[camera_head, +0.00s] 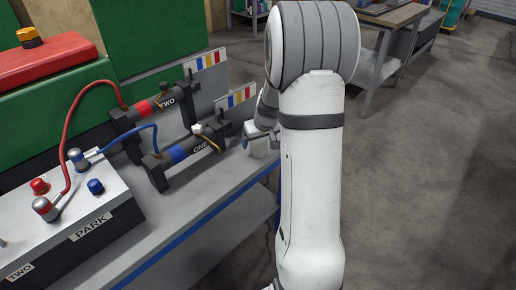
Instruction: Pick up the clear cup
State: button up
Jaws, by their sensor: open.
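A small pale, whitish cup-like object (258,149) stands near the right edge of the grey bench, and I take it to be the clear cup. Its upper part is hidden by my gripper (260,136). My gripper is open, with its fingers at or around the top of this object. I cannot tell whether they touch it. My white and grey arm fills the middle of the view and hides what lies behind it.
A box labelled PARK (75,215) has red and blue cables. Colour-striped panels (237,102) stand close behind the cup.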

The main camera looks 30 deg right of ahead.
jog(key=shift+c, duration=0.3)
jog(key=c, duration=1)
